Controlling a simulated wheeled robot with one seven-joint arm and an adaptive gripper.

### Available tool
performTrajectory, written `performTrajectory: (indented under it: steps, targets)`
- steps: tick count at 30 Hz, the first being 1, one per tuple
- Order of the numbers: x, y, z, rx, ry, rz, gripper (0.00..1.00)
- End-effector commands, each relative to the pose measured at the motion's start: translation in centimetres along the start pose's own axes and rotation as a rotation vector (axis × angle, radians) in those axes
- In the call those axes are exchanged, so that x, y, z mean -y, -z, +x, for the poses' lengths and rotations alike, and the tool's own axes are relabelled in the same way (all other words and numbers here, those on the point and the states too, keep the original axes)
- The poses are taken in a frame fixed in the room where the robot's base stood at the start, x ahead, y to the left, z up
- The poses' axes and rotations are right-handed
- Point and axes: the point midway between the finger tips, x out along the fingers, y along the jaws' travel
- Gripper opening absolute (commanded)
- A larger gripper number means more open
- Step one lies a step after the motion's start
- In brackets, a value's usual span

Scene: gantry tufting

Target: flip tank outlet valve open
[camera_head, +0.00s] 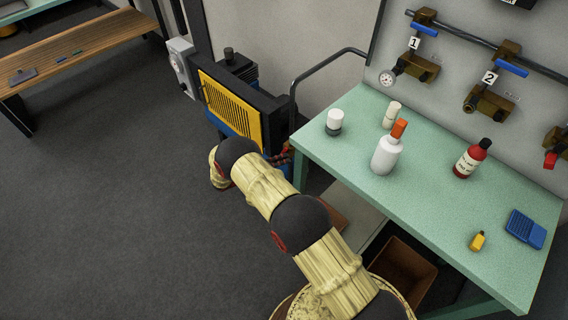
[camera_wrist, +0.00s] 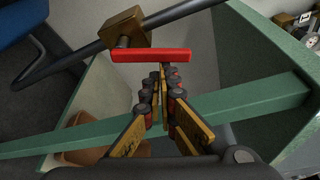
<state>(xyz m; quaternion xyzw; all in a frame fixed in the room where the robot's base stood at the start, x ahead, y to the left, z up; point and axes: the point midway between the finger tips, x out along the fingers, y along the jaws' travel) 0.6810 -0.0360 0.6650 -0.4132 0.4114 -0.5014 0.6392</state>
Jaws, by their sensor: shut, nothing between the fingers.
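The tank outlet valve shows in the wrist view as a brass block (camera_wrist: 130,27) on a dark pipe (camera_wrist: 82,58), with a long red lever (camera_wrist: 150,55) at its near side. The lever lies level across the picture, at a slight angle to the pipe. My gripper (camera_wrist: 162,72) is shut and empty, its fingertips just below the lever's middle. I cannot tell if they touch it. In the head view my arm hides most of the valve area beside the tank unit with its yellow grille (camera_head: 231,107).
A green workbench (camera_head: 405,180) with bottles stands to the right of my arm. Its green rail (camera_wrist: 230,108) crosses behind my fingers in the wrist view. A bent dark handrail (camera_head: 318,66) stands between the machine and bench. Open floor (camera_head: 120,190) lies left.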

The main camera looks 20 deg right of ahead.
Motion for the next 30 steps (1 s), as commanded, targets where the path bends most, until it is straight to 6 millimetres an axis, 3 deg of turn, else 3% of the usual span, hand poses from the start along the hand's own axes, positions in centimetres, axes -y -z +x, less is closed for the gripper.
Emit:
performTrajectory:
  steps: [12,30]
  targets:
    - [0.7,-1.3,-0.5,0.001,-0.003,0.008,0.00]
    - [0.8,-1.7,-0.6,0.001,-0.003,0.008,0.00]
